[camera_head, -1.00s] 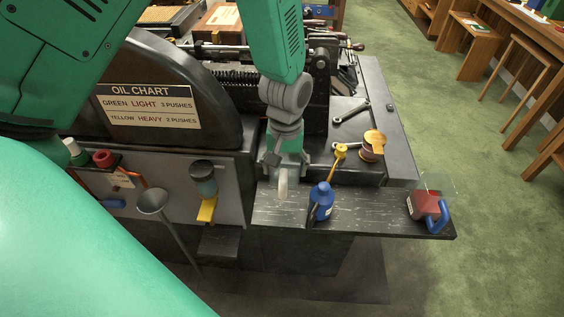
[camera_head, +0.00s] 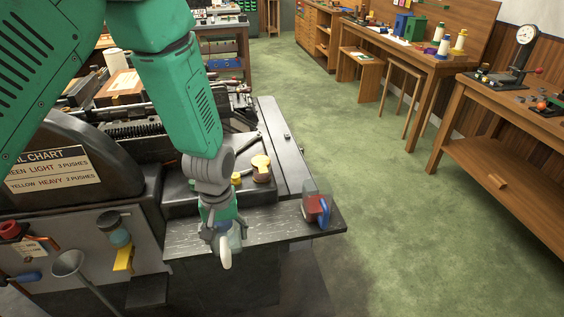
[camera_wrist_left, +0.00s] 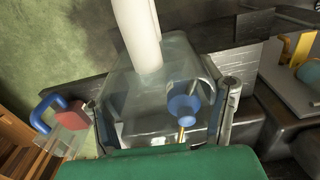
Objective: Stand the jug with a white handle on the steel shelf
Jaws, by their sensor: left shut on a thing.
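My left gripper (camera_head: 217,226) is shut on a clear jug with a white handle (camera_head: 225,252). In the left wrist view the clear jug (camera_wrist_left: 118,78) sits between the fingers, with its white handle (camera_wrist_left: 137,30) pointing away from the palm. In the head view the jug is in front of a dark, scuffed shelf (camera_head: 271,228) on the machine's side, which looks like the steel shelf. I cannot tell whether they touch. A blue bottle (camera_wrist_left: 184,108) shows through the jug; my gripper hides it in the head view. My right gripper is not in view.
A grey funnel (camera_head: 69,264) and a yellow bracket (camera_head: 123,258) are on the machine's front at left. Green floor is clear at right.

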